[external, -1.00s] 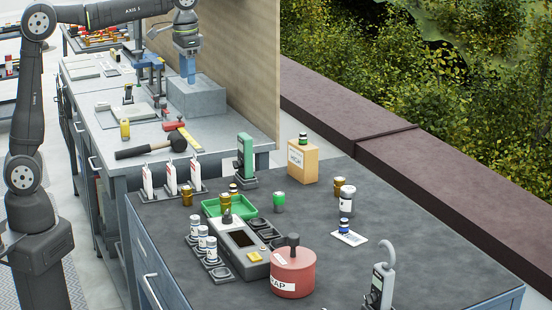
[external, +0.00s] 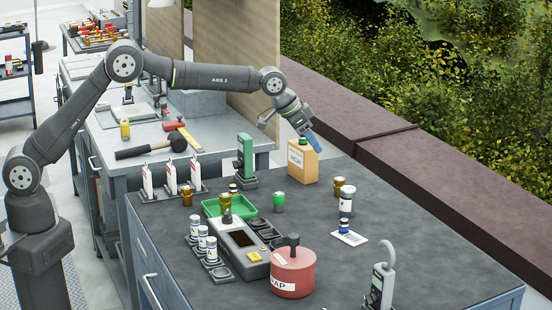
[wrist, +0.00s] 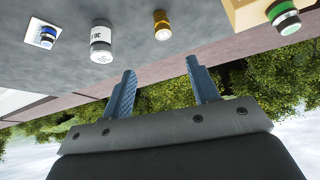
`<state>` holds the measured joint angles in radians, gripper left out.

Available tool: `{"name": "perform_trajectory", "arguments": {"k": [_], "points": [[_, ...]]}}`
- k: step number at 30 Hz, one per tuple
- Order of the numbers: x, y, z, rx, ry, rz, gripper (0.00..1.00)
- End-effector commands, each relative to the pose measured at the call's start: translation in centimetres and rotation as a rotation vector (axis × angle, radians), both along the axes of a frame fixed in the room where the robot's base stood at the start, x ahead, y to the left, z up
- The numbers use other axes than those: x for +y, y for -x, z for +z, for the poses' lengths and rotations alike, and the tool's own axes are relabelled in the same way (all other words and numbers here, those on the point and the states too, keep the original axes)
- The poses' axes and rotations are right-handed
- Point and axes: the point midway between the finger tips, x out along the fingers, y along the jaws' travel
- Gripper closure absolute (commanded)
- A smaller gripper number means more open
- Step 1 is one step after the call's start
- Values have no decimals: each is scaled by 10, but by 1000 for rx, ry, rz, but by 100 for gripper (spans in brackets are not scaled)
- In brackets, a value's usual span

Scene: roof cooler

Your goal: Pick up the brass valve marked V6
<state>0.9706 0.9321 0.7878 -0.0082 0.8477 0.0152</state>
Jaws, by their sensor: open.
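Several small brass-coloured pieces stand on the dark bench top in the external view. One brass piece (external: 339,187) is at the right, behind a white bottle; it also shows in the wrist view (wrist: 162,26). Another brass piece (external: 187,196) stands near the white cards, and one (external: 225,203) sits at the grey instrument. I cannot read V6 on any of them. My gripper (external: 316,146) is open and empty, above the bench near the tan box. In the wrist view its blue fingers (wrist: 160,80) are apart with nothing between them.
The tan box (external: 303,163) with a green-banded cap is close to my gripper. A white bottle (external: 346,204) and a blue-capped vial on a white card (external: 349,238) stand at the right. A red pot (external: 293,274) is in front. The right bench top is largely clear.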

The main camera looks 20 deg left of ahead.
Motion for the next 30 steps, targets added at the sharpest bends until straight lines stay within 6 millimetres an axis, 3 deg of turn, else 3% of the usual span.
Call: {"name": "perform_trajectory", "arguments": {"k": [18, 30], "points": [[-43, -29, -84, 2, -3, 0, 45], [-53, -38, -105, 3, -3, 1, 45]]}}
